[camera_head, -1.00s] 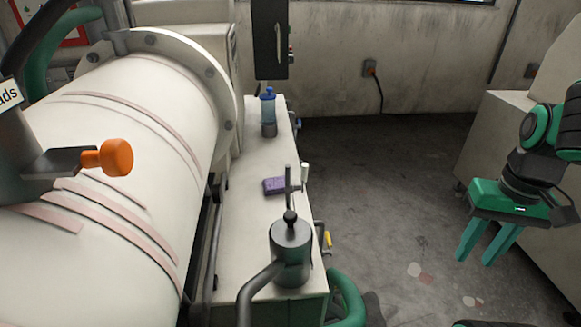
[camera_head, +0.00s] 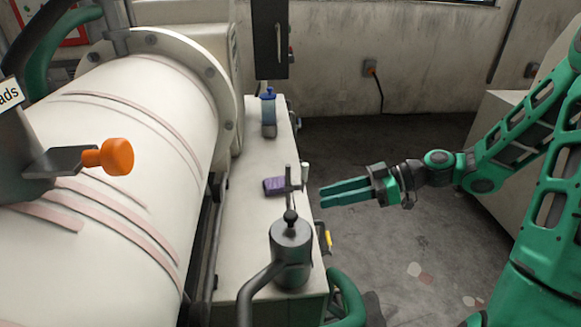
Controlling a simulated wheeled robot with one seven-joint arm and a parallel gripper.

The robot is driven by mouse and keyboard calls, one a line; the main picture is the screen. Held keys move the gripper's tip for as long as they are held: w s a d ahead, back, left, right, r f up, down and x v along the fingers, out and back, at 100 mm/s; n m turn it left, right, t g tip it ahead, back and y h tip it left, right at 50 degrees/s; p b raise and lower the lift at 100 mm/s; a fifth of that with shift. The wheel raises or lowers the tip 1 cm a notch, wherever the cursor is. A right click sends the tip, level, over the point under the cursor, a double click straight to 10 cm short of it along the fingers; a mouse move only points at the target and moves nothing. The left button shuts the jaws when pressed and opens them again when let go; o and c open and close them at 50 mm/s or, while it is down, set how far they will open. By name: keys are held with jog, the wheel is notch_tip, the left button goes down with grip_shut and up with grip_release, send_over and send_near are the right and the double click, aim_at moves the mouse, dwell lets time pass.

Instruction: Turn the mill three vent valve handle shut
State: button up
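My gripper (camera_head: 322,195) is to the right of the bench, over the floor in the picture. Its two green fingers point left, parted and with nothing between them. Their tips are just right of a pale grey upright handle (camera_head: 304,176) at the bench's right edge; I see no contact. No label shows which of these belongs to mill three.
A grey cylinder with a black knob (camera_head: 291,252) stands at the front of the bench (camera_head: 245,235). A purple sponge (camera_head: 273,186) and blue bottle (camera_head: 268,112) are behind it. The large white drum (camera_head: 130,140) with an orange knob (camera_head: 117,156) fills the left. Floor to the right is open.

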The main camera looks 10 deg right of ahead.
notch_tip(320, 180, up, 5)
jog(key=w+n+t+y, duration=0.1)
jog(key=w+t+y, duration=0.1)
jog(key=w+y, duration=0.1)
jog(key=w+a, duration=0.2)
jog(key=a, duration=0.8)
jog(key=shift+a+r+n, duration=0.15)
jog(key=shift+r+n, duration=0.15)
grip_shut()
